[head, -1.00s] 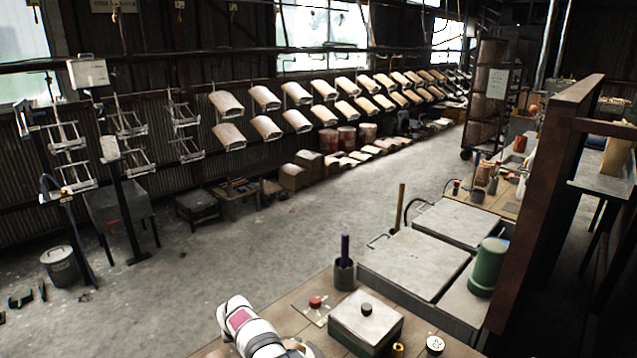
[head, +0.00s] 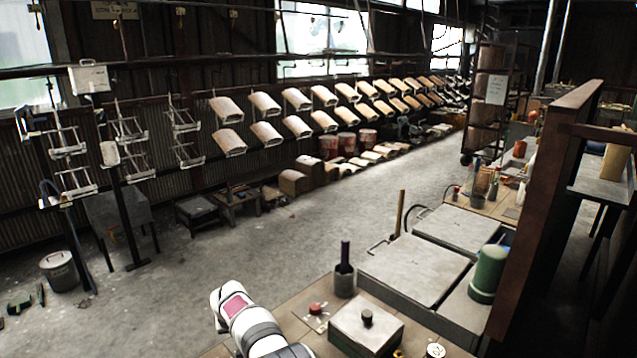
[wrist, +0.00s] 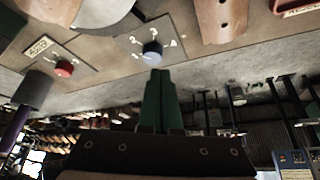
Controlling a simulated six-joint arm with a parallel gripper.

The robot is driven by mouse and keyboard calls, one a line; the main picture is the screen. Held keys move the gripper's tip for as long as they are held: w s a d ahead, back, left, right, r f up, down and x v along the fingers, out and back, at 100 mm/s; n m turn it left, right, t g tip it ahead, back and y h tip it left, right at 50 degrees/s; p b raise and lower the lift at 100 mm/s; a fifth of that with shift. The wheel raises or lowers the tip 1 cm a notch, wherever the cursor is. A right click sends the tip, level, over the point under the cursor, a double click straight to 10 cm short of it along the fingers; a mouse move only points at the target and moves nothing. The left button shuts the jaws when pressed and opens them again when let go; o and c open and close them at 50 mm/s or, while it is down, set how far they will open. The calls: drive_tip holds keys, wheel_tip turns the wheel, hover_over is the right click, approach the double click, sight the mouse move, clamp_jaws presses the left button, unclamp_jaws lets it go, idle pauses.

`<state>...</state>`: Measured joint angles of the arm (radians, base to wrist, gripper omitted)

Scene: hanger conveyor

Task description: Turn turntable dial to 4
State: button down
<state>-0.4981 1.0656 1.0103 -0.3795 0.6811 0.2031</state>
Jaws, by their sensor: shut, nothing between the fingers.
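The dial (wrist: 152,52) is a small dark blue-grey knob on a plate with pale marks around it, in the upper middle of the wrist view. The marks are too small to read with certainty, so I cannot tell its setting. My gripper (wrist: 159,72) has green fingers, pressed together with nothing between them. Its tips are right by the dial's edge; I cannot tell if they touch it. In the head view only my white arm shows at the bottom; neither gripper nor dial can be seen there.
Open floor lies beyond.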

drive_tip(key=f, duration=0.2)
drive_tip(key=d+f, duration=0.1)
drive_tip(key=f, duration=0.1)
drive_tip(key=w+d+f, duration=0.1)
drive_tip(key=f, duration=0.1)
drive_tip(key=shift+d, duration=0.25)
drive_tip(key=shift+w+a, duration=0.2)
idle(0.8)
